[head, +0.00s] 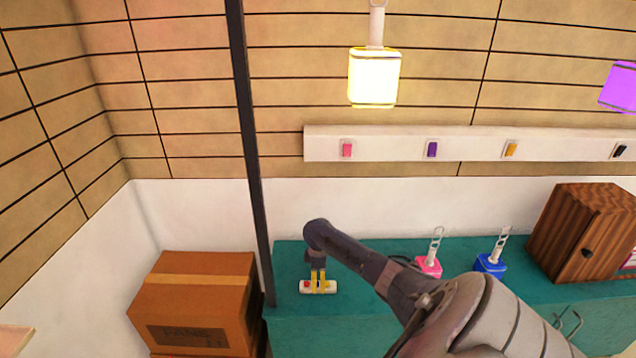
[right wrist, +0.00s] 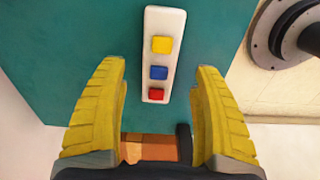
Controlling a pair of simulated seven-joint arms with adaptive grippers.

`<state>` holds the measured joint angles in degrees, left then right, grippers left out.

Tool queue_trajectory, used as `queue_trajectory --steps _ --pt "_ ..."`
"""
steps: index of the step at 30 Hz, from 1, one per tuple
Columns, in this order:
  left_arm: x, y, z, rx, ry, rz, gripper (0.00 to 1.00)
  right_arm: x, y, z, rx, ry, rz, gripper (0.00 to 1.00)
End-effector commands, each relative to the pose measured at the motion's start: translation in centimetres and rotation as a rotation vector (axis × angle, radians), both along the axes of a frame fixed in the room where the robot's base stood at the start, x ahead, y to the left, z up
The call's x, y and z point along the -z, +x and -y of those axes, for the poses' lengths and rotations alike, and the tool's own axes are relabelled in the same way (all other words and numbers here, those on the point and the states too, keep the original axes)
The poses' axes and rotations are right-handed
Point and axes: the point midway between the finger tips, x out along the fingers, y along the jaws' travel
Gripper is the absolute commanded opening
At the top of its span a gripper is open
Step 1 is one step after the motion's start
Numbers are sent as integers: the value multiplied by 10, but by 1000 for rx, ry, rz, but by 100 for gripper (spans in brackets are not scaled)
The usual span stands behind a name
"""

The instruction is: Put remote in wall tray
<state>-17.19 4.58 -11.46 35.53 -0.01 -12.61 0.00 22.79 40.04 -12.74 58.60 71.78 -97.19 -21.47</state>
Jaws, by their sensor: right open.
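The remote (head: 305,288) is a white bar lying on the left end of the teal counter. In the right wrist view the remote (right wrist: 152,95) shows yellow, blue and red buttons in a row. My right gripper (head: 318,289) is over it, with yellow fingers pointing down. Its fingers (right wrist: 160,72) are open, one on each side of the remote's line, with clear gaps; contact is not visible. No wall tray can be picked out with certainty. My left gripper is not in view.
A cardboard box (head: 190,300) stands left of the teal counter (head: 345,332), beside a dark pole (head: 250,150). Pink (head: 428,267) and blue (head: 490,263) items and a wooden cabinet (head: 570,230) stand to the right. A white wall strip (head: 390,146) carries coloured switches.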

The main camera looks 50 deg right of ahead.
Motion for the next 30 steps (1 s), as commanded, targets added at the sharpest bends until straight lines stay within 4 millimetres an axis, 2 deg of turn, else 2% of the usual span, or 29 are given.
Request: queue_trajectory --steps 3,9,21,30 --pt "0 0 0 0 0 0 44 15 2 -1 2 2 -1 67" --pt "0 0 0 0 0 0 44 33 1 0 2 1 -1 67" --pt "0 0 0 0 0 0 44 38 1 0 -1 1 1 67" --pt "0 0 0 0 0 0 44 38 1 0 0 0 0 33"
